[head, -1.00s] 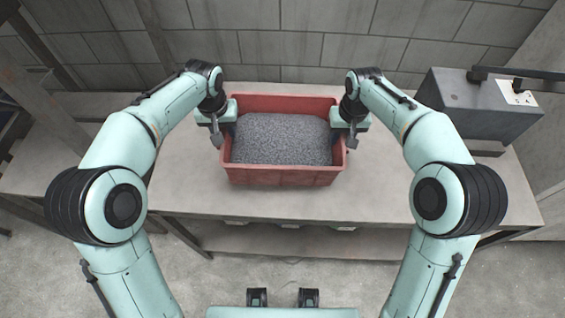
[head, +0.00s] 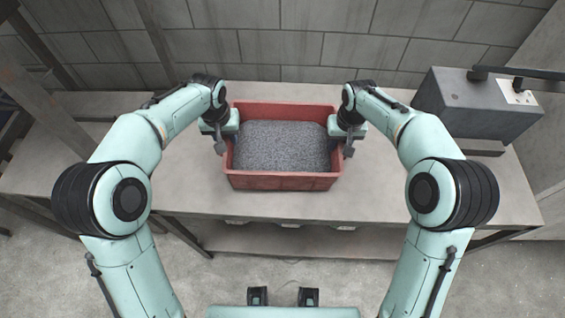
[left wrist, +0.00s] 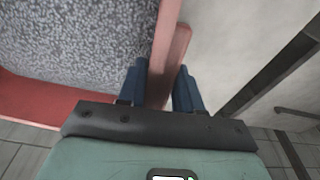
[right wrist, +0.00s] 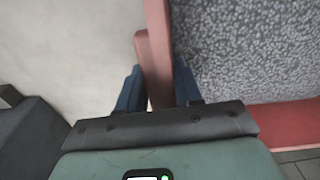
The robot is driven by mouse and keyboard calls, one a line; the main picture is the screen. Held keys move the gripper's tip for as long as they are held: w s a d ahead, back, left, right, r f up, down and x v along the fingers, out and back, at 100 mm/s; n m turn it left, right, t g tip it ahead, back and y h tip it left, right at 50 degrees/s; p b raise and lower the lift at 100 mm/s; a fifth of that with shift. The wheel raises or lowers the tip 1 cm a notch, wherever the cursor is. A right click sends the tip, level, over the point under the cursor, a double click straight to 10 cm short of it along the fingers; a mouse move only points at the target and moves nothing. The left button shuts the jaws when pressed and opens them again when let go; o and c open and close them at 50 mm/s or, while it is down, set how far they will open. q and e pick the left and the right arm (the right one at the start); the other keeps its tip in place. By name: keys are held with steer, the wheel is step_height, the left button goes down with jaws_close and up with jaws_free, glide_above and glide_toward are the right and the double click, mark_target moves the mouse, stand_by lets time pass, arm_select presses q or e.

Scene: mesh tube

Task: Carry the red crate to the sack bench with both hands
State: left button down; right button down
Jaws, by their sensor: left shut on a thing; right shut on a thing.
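The red crate (head: 282,182), filled with grey granular-looking material (head: 282,145), is level over the middle of the grey bench (head: 190,190). I cannot tell if its base touches the bench top. My left gripper (head: 227,137) is shut on the crate's left wall; in the left wrist view the blue fingers (left wrist: 160,88) stand on both sides of that red wall (left wrist: 172,45). My right gripper (head: 342,137) is shut on the right wall; its fingers (right wrist: 157,88) straddle the wall (right wrist: 155,50) in the right wrist view. The crate's underside is hidden.
A dark grey box-shaped machine (head: 470,105) with an arm stands at the bench's right end. A block wall (head: 290,50) is behind. Bench top is clear on both sides of the crate. A lower shelf (head: 300,240) runs beneath.

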arm_select(q)
steer(key=shift+w+a+f, duration=0.15)
steer(key=shift+a, duration=0.1)
arm_select(e)
steer(key=shift+d+f, duration=0.25)
steer(key=shift+f, duration=0.2)
arm_select(q)
steer(key=c, duration=0.8)
jaws_free()
steer(key=shift+f, duration=0.1)
arm_select(e)
steer(key=c, duration=0.8)
jaws_free()
steer(key=shift+s, duration=0.1)
arm_select(q)
steer(key=shift+o, duration=0.2)
steer(key=shift+d, duration=0.1)
arm_select(e)
steer(key=shift+o, duration=0.2)
steer(key=shift+a, duration=0.1)
arm_select(q)
steer(key=shift+s+d, duration=0.1)
steer(key=shift+s, duration=0.1)
arm_select(e)
steer(key=shift+a, duration=0.1)
